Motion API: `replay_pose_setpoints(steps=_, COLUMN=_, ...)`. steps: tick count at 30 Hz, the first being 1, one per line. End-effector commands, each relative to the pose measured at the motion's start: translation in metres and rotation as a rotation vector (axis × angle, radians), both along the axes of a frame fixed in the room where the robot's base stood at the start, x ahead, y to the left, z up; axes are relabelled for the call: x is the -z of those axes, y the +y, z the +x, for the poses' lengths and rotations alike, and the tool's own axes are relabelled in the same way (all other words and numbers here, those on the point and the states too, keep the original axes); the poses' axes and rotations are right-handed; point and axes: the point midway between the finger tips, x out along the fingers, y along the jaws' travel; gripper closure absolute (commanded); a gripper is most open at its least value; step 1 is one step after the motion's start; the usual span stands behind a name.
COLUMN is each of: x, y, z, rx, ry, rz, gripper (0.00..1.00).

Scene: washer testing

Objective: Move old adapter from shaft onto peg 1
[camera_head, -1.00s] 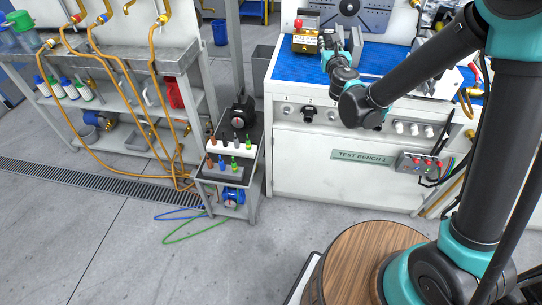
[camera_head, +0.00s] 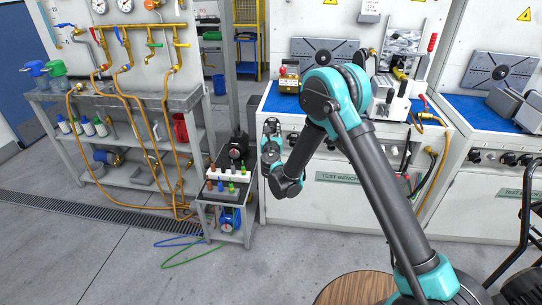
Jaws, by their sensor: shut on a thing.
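My gripper (camera_head: 271,127) is small in the head view, in front of the left end of Test Bench 1 and just right of the small cart. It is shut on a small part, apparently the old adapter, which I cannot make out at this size. The small cart (camera_head: 203,204) carries two rows of small coloured items on its top, brown, dark, blue and green. I cannot tell which spot there is peg 1. The shaft cannot be made out; a yellow device (camera_head: 289,79) stands on the blue top of the bench.
Test Bench 1 (camera_head: 308,205) stands behind my arm, with a second bench (camera_head: 485,203) to the right. A dark motor-like unit (camera_head: 237,148) is at the cart's back. A shelf rack with orange hoses (camera_head: 125,88) is at left.

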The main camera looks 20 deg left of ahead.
Motion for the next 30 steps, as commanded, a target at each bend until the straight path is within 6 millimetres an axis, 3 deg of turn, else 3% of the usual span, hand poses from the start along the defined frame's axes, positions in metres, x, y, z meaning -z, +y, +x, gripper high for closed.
replay_pose_setpoints(steps=1, x=0.019, y=0.004, z=0.004, rx=0.014, ry=0.000, rz=0.000, gripper=1.00)
replay_pose_setpoints(steps=6, x=0.075, y=0.011, z=0.012, rx=0.064, ry=0.000, rz=0.000, gripper=1.00)
replay_pose_setpoints(steps=13, x=0.132, y=0.011, z=0.015, rx=0.112, ry=0.000, rz=-0.001, gripper=1.00)
replay_pose_setpoints(steps=18, x=0.148, y=0.010, z=0.016, rx=0.127, ry=0.000, rz=-0.001, gripper=1.00)
replay_pose_setpoints(steps=30, x=0.150, y=0.015, z=0.041, rx=0.130, ry=0.000, rz=0.000, gripper=1.00)
